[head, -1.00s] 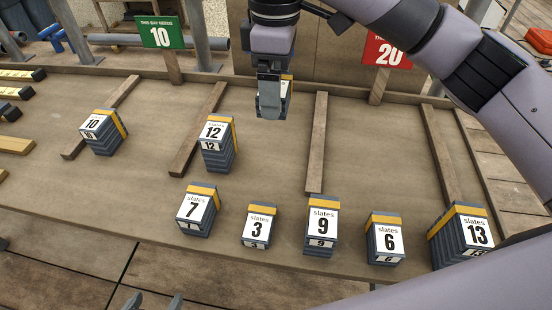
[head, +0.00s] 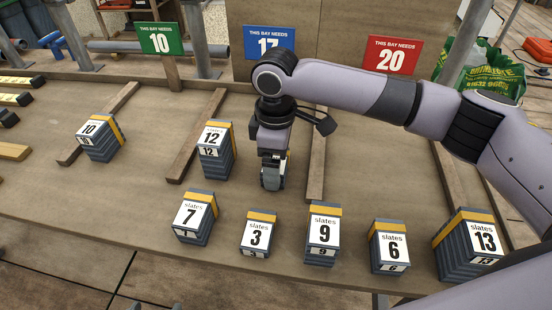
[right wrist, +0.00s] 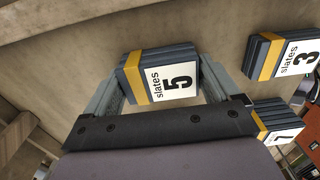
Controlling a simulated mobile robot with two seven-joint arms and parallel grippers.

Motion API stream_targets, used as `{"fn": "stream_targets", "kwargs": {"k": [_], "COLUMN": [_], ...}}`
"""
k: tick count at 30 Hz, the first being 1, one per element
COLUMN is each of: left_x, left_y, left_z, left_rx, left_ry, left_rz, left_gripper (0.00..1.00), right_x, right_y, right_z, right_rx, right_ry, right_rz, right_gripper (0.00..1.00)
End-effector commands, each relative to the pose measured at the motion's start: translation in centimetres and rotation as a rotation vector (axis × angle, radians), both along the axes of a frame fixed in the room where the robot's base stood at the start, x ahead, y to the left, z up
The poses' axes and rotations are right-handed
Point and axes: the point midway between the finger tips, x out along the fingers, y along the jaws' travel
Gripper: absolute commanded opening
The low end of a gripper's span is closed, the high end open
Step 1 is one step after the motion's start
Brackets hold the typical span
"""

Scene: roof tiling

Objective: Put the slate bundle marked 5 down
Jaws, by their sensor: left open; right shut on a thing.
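The slate bundle marked 5 (right wrist: 160,78) is between the two fingers of my right gripper (right wrist: 163,85) in the right wrist view, its white label and yellow band facing up. In the head view my right gripper (head: 272,178) points down over the middle bay, behind the bundles marked 3 (head: 257,234) and 7 (head: 194,217). There the gripper hides most of the held bundle. I cannot tell whether its underside touches the board (head: 150,190). My left gripper does not show.
Bundles marked 9 (head: 323,235), 6 (head: 389,247) and 13 (head: 470,245) stand along the front. Bundles 12 (head: 214,150) and 10 (head: 98,138) stand farther left. Wooden strips (head: 200,135) divide the bays. Signs read 10 (head: 160,38), 17 (head: 268,38) and 20 (head: 392,55).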

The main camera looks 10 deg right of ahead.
Motion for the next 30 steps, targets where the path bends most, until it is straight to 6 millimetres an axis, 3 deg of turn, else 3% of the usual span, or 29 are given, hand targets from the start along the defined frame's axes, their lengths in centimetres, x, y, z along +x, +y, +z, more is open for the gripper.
{"fn": "stream_targets", "kwargs": {"k": [8, 9, 10, 20, 30], "left_x": [0.0, 0.0, 0.0, 0.0, 0.0], "left_y": [0.0, 0.0, 0.0, 0.0, 0.1], "left_z": [0.3, 0.3, 0.2, -0.1, 0.6], "left_rx": [0.0, 0.001, 0.001, 0.001, 0.004], "left_ry": [0.0, 0.0, -0.001, 0.0, -0.001], "left_rz": [0.0, -0.001, -0.001, -0.001, -0.001], "left_gripper": [0.83, 0.83, 0.83, 0.83, 0.83], "right_x": [0.1, 0.0, 0.1, 0.1, 0.1], "right_y": [0.0, 0.0, 0.0, 0.0, 0.1], "right_z": [0.0, -0.1, -0.1, 0.3, 7.1], "right_rx": [0.002, 0.002, 0.001, 0.001, 0.003], "right_ry": [-0.001, -0.001, -0.002, -0.004, -0.004], "right_rz": [-0.001, -0.001, -0.001, 0.0, -0.002], "right_gripper": [0.51, 0.93, 1.0, 1.0, 1.0]}}
